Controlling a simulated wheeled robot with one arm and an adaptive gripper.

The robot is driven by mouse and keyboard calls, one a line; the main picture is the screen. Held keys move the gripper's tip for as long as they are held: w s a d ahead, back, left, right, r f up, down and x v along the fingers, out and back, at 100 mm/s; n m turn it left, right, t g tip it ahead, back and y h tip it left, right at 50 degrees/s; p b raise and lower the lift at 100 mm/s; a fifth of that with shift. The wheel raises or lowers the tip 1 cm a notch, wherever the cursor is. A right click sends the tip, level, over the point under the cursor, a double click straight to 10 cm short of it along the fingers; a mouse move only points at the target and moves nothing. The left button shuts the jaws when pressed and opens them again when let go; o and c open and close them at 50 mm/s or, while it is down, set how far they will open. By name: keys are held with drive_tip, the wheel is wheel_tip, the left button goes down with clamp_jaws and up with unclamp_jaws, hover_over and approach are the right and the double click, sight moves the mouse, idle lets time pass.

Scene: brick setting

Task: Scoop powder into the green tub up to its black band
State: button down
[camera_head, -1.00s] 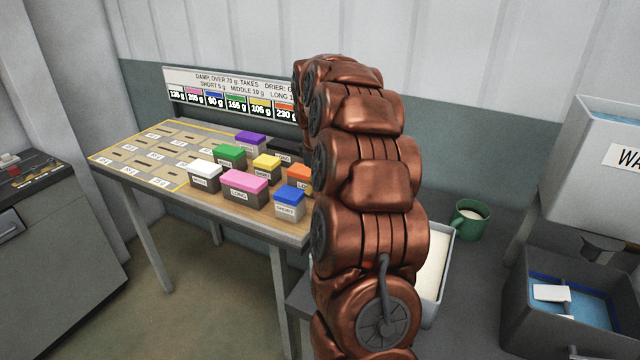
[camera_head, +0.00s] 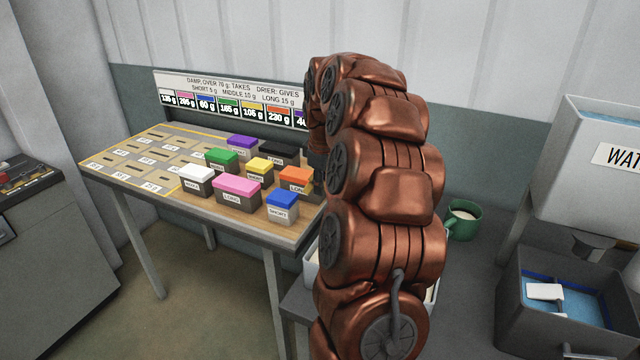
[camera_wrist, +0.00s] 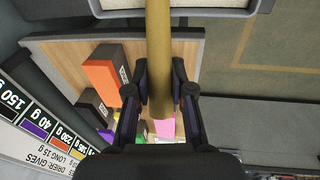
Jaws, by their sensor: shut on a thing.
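A green round tub (camera_head: 463,220) with a side handle stands to the right of my arm in the head view. Pale content shows inside it, and I cannot make out a black band. A light-rimmed tray (camera_head: 312,262), which held pale powder in view a second ago, is mostly hidden behind my arm. Its edge seems to cross the top of the wrist view (camera_wrist: 184,12). My gripper (camera_wrist: 160,84) is shut on a tan rod-like handle (camera_wrist: 159,35) in the wrist view. The handle's far end is out of frame. My arm hides the gripper in the head view.
A wooden table (camera_head: 245,222) holds several coloured lidded blocks, with a grey slotted board (camera_head: 150,155) on its left. A weight sign (camera_head: 230,95) stands behind. At right are a water tank (camera_head: 590,150) and a dark bin (camera_head: 560,315) with blue inside. A control cabinet (camera_head: 50,250) stands left.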

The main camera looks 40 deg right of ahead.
drive_tip(key=shift+s+d+r+t+y, duration=0.1)
drive_tip(key=shift+s+d+r+t, duration=0.15)
drive_tip(key=shift+s, duration=0.25)
drive_tip(key=shift+s+d+r+t+y, duration=0.1)
drive_tip(key=shift+s+d+r+t, duration=0.15)
drive_tip(key=shift+s, duration=0.2)
drive_tip(key=shift+s+d+r+t+y, duration=0.15)
drive_tip(key=shift+s+r+t, duration=0.15)
drive_tip(key=shift+s, duration=0.2)
wheel_tip(320, 180, up, 2)
drive_tip(key=g+h+p, duration=0.1)
drive_tip(key=g, duration=0.1)
drive_tip(key=g+h+p, duration=0.1)
drive_tip(key=g, duration=0.1)
drive_tip(key=shift+w+r, duration=0.1)
drive_tip(key=shift+r, duration=0.1)
drive_tip(key=shift+r+g+h+p, duration=0.35)
drive_tip(key=shift+g+p, duration=0.3)
drive_tip(key=shift+g, duration=0.35)
drive_tip(key=shift+f, duration=0.1)
